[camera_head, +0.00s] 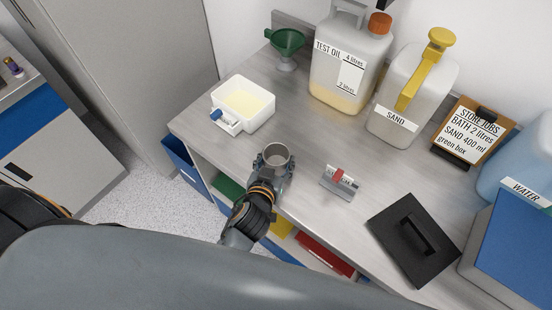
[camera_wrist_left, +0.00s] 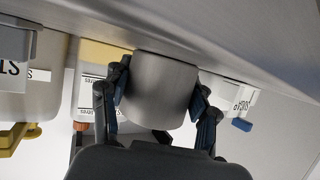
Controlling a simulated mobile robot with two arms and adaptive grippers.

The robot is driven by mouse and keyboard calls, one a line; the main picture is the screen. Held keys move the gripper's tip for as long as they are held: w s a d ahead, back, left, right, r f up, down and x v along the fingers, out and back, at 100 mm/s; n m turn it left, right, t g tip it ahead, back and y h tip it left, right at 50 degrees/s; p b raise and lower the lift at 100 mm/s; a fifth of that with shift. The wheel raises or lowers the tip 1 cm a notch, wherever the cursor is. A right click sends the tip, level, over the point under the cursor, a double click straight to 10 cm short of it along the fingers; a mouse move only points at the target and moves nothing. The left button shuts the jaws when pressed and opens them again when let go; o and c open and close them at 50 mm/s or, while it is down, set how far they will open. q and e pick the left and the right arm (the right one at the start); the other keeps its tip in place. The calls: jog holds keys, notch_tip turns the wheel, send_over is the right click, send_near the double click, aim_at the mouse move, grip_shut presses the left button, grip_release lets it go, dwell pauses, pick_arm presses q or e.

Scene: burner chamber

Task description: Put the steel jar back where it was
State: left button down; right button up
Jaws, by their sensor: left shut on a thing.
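The steel jar (camera_head: 276,153) is a small open grey cylinder near the front edge of the worktop, left of centre in the head view. My left gripper (camera_head: 270,167) is shut around its sides. In the left wrist view the jar (camera_wrist_left: 160,88) sits between the two dark fingers of the gripper (camera_wrist_left: 160,95), which touch it on either side. The jar's end is close to the grey worktop (camera_wrist_left: 230,45); I cannot tell whether it rests on it. The jar looks upright in the head view. My right gripper is not in view.
A white tub (camera_head: 243,104) with pale yellow contents stands to the left. A green funnel (camera_head: 286,44), test oil can (camera_head: 349,65) and sand can (camera_head: 412,95) stand behind. Worktop (camera_head: 300,125) behind the jar is clear.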

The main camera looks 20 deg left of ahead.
pick_arm(q)
jog(key=c, duration=0.5)
grip_release()
jog(key=shift+o, duration=0.6)
jog(key=shift+w+f, duration=0.1)
jog(key=shift+a, duration=0.1)
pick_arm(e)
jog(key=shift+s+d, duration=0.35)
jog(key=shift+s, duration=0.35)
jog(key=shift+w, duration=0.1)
pick_arm(q)
jog(key=shift+r, duration=0.25)
jog(key=shift+s, duration=0.25)
jog(key=b+v, duration=0.2)
jog(key=v, duration=0.9)
jog(key=shift+s+r, duration=0.15)
jog(key=shift+s, duration=0.1)
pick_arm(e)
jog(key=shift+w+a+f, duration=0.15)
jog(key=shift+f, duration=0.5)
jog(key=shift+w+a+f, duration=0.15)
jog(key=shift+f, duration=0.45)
